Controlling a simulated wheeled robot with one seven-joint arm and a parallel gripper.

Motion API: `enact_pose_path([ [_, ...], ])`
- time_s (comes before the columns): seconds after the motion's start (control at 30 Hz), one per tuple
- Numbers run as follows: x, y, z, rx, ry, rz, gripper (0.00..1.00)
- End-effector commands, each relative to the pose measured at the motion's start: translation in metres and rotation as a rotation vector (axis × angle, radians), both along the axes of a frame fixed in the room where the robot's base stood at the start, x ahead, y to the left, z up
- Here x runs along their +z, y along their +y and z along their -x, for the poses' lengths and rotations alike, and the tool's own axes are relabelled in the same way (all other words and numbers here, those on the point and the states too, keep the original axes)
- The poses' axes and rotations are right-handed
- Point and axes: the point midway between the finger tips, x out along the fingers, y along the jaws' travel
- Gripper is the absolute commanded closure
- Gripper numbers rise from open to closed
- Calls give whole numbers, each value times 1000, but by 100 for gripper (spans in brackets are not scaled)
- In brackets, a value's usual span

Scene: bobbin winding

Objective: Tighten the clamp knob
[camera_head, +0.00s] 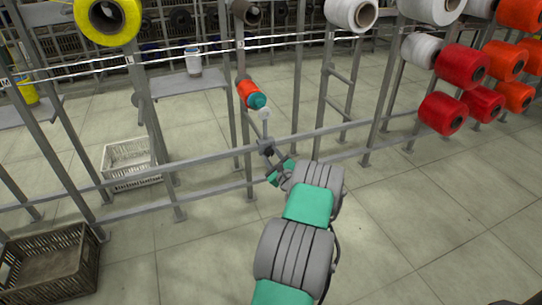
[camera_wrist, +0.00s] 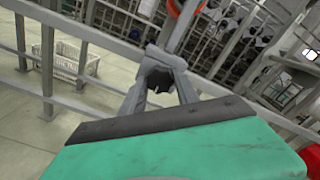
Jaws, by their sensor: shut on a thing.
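The clamp knob is a small dark piece (camera_wrist: 159,77) between my fingertips in the wrist view, below a grey clamp body (camera_wrist: 166,57) on a slanted grey bar. My gripper (camera_wrist: 161,88) is shut on it, one grey finger on each side. In the head view the dark clamp (camera_head: 266,146) sits by the grey rail at the middle, and my gripper (camera_head: 273,157) reaches it from below. The fingertips partly hide the knob, and its exact contact is too small to tell there.
An orange and teal bobbin (camera_head: 251,94) is just above the clamp on the rack. Red bobbins (camera_head: 442,113) hang at the right, a yellow one (camera_head: 107,18) at upper left. A white crate (camera_head: 130,163) and a dark crate (camera_head: 48,264) stand at left. Floor at right is clear.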

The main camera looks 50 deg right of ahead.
Motion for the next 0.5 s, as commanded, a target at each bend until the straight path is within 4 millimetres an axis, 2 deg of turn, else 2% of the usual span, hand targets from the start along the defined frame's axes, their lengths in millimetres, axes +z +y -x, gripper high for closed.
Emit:
enact_pose_path([
  [0.07,-1,0,0,0,0,-2,100],
  [0.1,-1,0,0,0,0,-2,61],
  [0.33,-1,0,0,1,0,-1,42],
  [0.5,0,0,0,1,1,0,41],
])
